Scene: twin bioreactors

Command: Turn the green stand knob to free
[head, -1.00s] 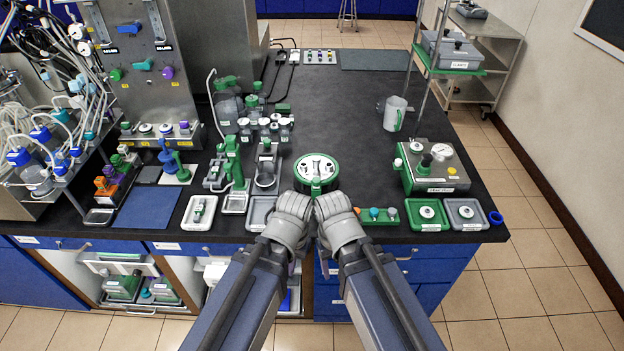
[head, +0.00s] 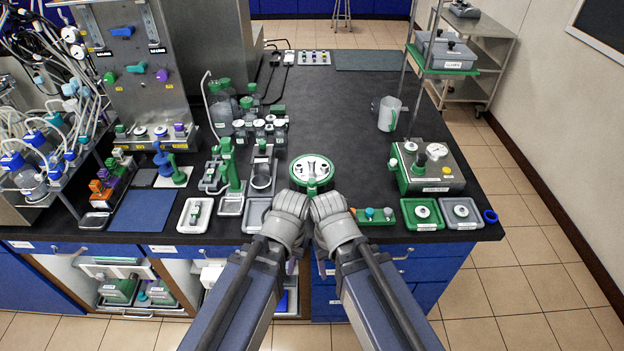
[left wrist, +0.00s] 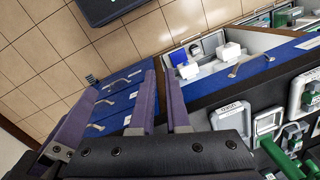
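The green stand (head: 231,165) rises from a pale tray near the front of the black bench, left of the middle. I cannot make out its knob or the knob's setting. Green parts beside pale trays show at the right edge of the left wrist view. My left gripper (head: 288,207) is over the front edge of the bench, to the right of and nearer than the stand, apart from it. My right gripper (head: 330,207) is close beside it.
A round green-rimmed device (head: 312,170) is just beyond my grippers. Bottles (head: 222,110) stand behind the stand. A grey box device (head: 430,168) is at right. The bench's middle is clear.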

